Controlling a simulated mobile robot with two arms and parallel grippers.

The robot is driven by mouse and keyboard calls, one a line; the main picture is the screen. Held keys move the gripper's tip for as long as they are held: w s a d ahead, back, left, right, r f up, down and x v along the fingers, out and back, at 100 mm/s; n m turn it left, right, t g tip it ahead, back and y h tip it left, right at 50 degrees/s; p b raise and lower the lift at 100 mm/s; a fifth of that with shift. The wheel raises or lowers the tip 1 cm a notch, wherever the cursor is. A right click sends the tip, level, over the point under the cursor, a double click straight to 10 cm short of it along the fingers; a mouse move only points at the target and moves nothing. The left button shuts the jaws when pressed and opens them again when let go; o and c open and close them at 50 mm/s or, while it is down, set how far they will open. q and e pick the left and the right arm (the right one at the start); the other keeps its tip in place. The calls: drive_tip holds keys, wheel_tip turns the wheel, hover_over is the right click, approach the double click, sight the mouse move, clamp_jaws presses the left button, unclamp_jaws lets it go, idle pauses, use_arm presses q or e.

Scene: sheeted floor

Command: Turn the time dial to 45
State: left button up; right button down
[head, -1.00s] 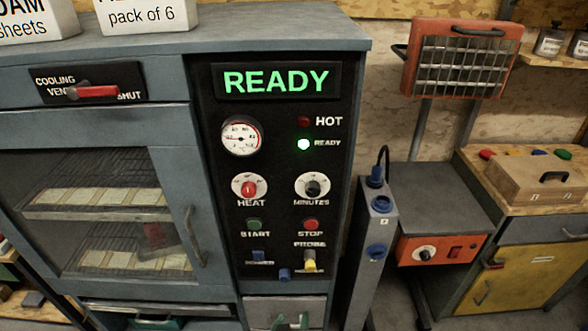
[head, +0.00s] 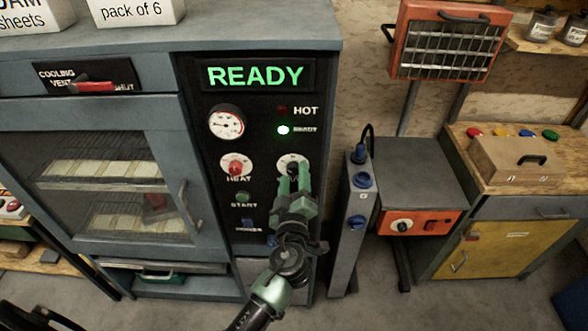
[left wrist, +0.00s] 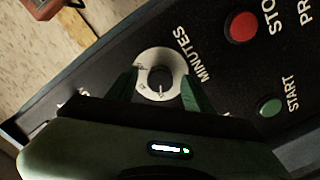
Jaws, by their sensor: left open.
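The time dial, marked MINUTES, is a round white scale with a dark knob in the middle. It sits on the black control panel (head: 220,172) in the head view, right of the red heat dial (head: 236,166). The top of the time dial (head: 292,160) shows above my left gripper (head: 293,180), which hides its lower part. In the left wrist view the time dial (left wrist: 160,76) lies between my two green fingers, which are open on either side of the knob with gaps. The knob's setting is too small to read. My right gripper is not in view.
The green start button (left wrist: 270,105) and red stop button (left wrist: 241,26) are near the dial. A green READY display (head: 255,76) is lit above. A grey socket post (head: 352,225) stands close on the right, by an orange-fronted unit (head: 415,223).

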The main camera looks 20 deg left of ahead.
use_arm(q)
drive_tip(key=shift+w+a, duration=0.2)
drive_tip(key=shift+w, duration=0.15)
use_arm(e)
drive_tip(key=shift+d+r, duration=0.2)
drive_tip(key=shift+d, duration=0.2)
use_arm(q)
clamp_jaws()
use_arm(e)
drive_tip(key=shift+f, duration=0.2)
